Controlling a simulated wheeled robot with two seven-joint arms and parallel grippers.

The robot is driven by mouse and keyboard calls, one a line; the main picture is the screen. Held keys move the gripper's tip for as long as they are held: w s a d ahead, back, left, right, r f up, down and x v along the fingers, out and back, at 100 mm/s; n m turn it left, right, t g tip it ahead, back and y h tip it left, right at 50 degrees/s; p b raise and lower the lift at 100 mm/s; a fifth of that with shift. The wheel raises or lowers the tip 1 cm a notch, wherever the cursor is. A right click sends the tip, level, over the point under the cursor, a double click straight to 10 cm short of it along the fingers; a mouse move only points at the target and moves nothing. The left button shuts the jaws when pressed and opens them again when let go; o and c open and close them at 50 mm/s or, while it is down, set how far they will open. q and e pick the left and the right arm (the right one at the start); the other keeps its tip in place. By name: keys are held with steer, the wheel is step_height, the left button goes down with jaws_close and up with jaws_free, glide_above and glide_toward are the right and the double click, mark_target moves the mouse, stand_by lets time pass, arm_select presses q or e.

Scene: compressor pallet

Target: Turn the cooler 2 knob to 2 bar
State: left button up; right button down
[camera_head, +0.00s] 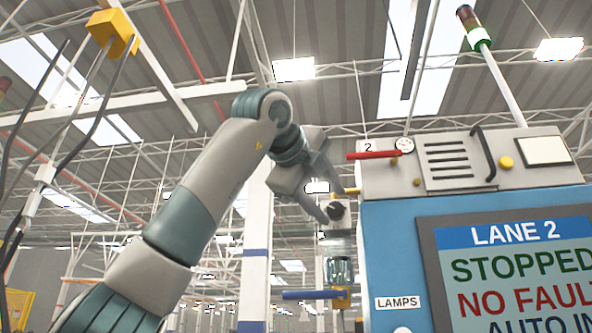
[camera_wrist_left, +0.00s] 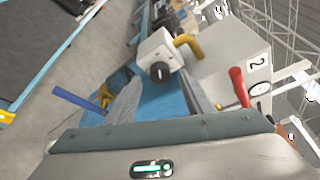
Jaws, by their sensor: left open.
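The cooler 2 knob is a dark round knob (camera_head: 336,211) on a small white regulator body at the left side of the machine. In the left wrist view the black knob (camera_wrist_left: 160,72) points toward the camera on its white housing (camera_wrist_left: 154,47).
A red lever (camera_head: 374,155) is near the gauge. A yellow pipe (camera_wrist_left: 189,44) joins the regulator. Below hang a clear bowl (camera_head: 340,270) and a blue lever (camera_head: 311,295). The blue cabinet (camera_head: 390,240) with its "LANE 2" screen (camera_head: 515,270) stands right.

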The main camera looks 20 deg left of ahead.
arm_select(q)
steer(key=b+v, duration=0.2)
steer(key=v, duration=1.2)
steer(key=shift+s+b, duration=0.35)
arm_select(e)
steer(key=s+d, duration=0.1)
steer(key=s+d+f+g, duration=0.1)
steer(key=s+g, duration=0.1)
steer(key=shift+d+f+h, duration=0.25)
steer(key=shift+d+h, duration=0.05)
steer(key=shift+d, duration=0.1)
